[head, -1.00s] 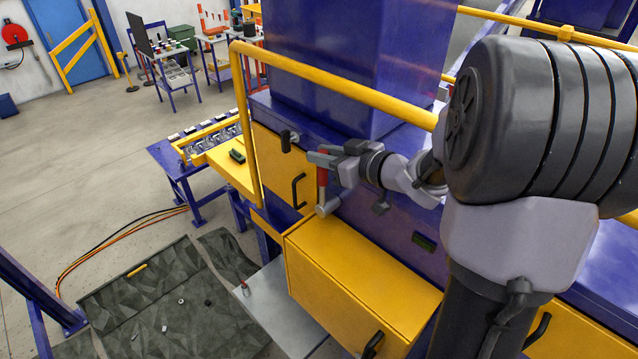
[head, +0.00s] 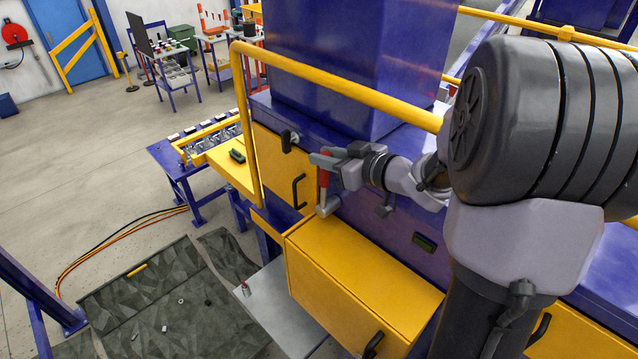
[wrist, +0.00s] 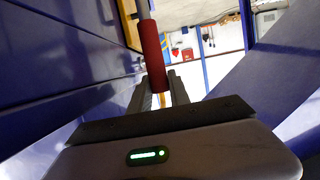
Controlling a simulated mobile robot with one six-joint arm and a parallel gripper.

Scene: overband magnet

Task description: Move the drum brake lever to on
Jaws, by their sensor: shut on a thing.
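The drum brake lever (head: 323,189) stands roughly upright on the side of the blue machine, with a red grip on a grey rod and a grey pivot at its foot. My gripper (head: 327,160) is shut on the top part of the red grip. In the wrist view the red grip (wrist: 153,55) runs down between the two fingers of my gripper (wrist: 158,92). The fingers hide the end of the grip. No on or off marking for the lever can be read.
A yellow box (head: 355,285) juts out below the lever. A yellow guard rail (head: 340,85) passes above my gripper. A yellow door with a black handle (head: 299,190) is to the left. A small dark display (head: 424,242) is on the blue panel at right.

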